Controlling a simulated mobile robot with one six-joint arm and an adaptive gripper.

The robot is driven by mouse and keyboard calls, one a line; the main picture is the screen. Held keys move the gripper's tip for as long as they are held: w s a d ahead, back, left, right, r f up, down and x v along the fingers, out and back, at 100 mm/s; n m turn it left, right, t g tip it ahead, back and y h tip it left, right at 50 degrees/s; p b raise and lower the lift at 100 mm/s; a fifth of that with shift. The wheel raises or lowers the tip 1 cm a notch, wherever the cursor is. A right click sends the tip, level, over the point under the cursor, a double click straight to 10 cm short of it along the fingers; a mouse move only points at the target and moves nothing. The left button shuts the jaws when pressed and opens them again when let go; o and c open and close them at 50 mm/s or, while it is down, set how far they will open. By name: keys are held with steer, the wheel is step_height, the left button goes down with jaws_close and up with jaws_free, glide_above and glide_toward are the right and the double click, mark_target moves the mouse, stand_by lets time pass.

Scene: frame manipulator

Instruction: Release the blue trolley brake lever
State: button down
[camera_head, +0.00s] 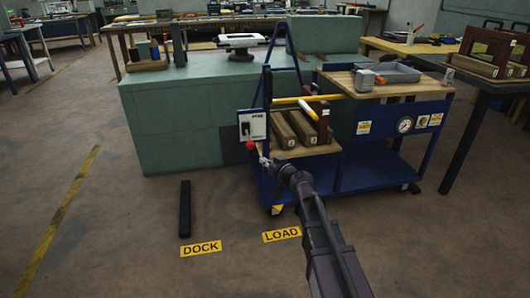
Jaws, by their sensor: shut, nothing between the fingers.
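The blue trolley (370,178) stands in the middle right, with a wooden lower deck at its left end and a raised wooden top. A pale panel (258,124) with small dark markings is fixed at its left end. A red knob (250,145), seemingly the end of the brake lever, sits at the panel's lower edge; the lever's shaft is too small to make out clearly. My gripper (264,161) is shut and empty, just below and right of the red knob. Whether it touches the knob or the trolley, I cannot tell. My arm hides part of the trolley's lower left side.
Wooden blocks (297,128) lie on the lower deck beside a yellow bar (305,100). A grey tray (392,73) is on top. Green cabinets (185,125) stand behind. A black bar (185,208) lies near the DOCK label (201,248). The left floor is open.

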steer(key=s+d+f+m+g+h+p, duration=0.1)
steer(key=s+d+f+g+h, duration=0.4)
steer(key=s+d, duration=0.5)
steer(key=s+d+f+m+g+h+p, duration=0.2)
steer(key=s+d+f+m+g+h, duration=0.2)
steer(key=s+d+f+g, duration=0.3)
steer(key=s+d+h, duration=0.1)
steer(key=s+d, duration=0.3)
steer(key=s, duration=0.4)
steer(key=shift+d+f+g, duration=0.25)
steer(key=shift+f+g, duration=0.05)
steer(key=shift+g, duration=0.1)
